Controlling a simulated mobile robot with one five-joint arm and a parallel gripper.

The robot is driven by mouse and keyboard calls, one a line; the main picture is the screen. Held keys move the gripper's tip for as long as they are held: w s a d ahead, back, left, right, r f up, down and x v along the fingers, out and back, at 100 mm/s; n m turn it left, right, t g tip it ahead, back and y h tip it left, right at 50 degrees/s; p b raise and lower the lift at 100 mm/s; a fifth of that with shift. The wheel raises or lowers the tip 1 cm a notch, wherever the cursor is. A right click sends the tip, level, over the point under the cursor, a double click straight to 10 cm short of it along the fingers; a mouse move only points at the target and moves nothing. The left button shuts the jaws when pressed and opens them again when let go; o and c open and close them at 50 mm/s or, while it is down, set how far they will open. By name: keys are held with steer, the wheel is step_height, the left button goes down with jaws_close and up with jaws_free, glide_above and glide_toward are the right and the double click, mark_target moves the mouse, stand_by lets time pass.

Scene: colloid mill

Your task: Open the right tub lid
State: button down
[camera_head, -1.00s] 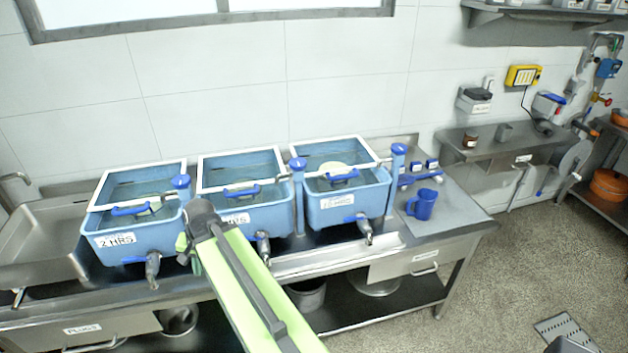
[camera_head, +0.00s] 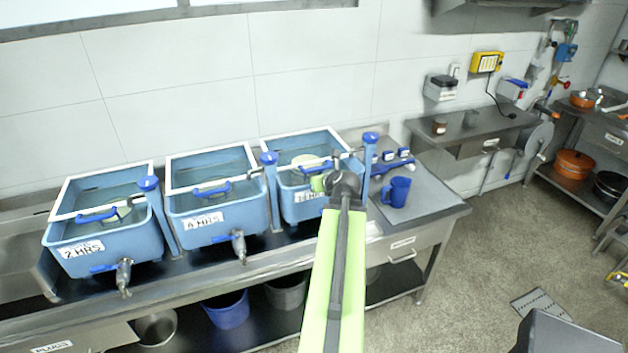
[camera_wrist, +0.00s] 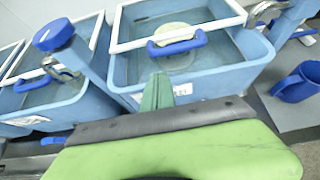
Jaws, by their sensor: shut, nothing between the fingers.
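The right tub (camera_head: 290,201) is light blue and stands at the right end of a row of three. It also shows in the wrist view (camera_wrist: 232,76). Its lid (camera_head: 290,139) has a white frame and lies down across the tub top; the frame also shows in the wrist view (camera_wrist: 190,31). A blue handle (camera_wrist: 177,45) sits on the lid's front edge. My green gripper (camera_wrist: 158,91) is shut and empty, in front of the tub and below the handle in the wrist view, apart from it. In the head view, my gripper (camera_head: 318,184) and wrist hide part of the tub's front.
The middle tub (camera_head: 205,222) and left tub (camera_head: 105,252) stand to the left, with taps in front. Blue-capped posts (camera_head: 270,180) flank the right tub. A blue mug (camera_head: 397,191) stands on the counter to the right. Open floor lies at right.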

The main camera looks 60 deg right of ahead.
steer(key=b+x, duration=0.4)
steer(key=x, duration=0.5)
steer(key=shift+f, duration=0.15)
